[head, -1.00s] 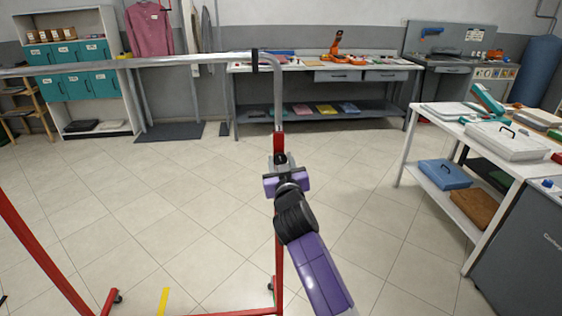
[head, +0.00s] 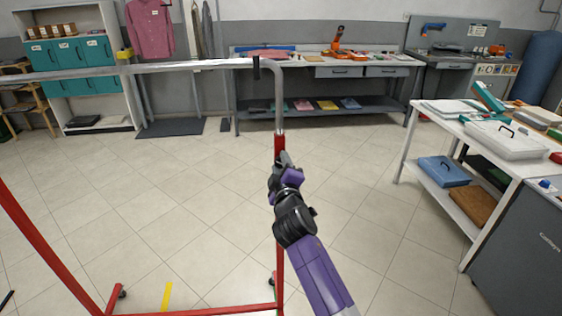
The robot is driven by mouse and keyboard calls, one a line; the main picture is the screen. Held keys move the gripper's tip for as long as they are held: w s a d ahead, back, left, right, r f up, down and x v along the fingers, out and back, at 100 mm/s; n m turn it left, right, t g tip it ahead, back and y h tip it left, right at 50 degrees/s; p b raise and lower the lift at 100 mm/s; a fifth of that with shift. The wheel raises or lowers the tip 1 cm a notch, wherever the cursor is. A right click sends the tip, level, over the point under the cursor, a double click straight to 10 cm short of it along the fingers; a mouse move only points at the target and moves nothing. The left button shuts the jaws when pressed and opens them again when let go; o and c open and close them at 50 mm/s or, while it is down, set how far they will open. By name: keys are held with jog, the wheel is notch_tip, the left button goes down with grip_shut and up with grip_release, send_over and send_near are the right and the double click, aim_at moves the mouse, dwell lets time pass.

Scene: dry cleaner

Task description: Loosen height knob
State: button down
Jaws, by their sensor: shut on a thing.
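A garment rack stands before me, with a silver top rail (head: 180,65) that bends down at the right into a red upright post (head: 279,240). My gripper (head: 284,165) is at the top of the red post, just below where the silver tube enters it. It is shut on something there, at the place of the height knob. The knob itself is hidden by my gripper and wrist. My gripper is rolled, with its purple parts tilted relative to the post.
A white table (head: 455,170) with cases and a lower shelf stands at the right. A long workbench (head: 320,65) is along the back wall. Teal cabinets (head: 70,52) are at the back left.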

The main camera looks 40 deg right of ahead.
jog(key=n+p, duration=0.2)
jog(key=n, duration=0.3)
jog(key=shift+a, duration=0.1)
jog(key=shift+f+n, duration=0.1)
jog(key=shift+n, duration=0.2)
dwell(0.4)
jog(key=c, duration=0.9)
grip_release()
jog(key=shift+s, duration=0.1)
jog(key=v, duration=0.7)
jog(key=shift+s+a+b, duration=0.2)
jog(key=shift+b, duration=0.1)
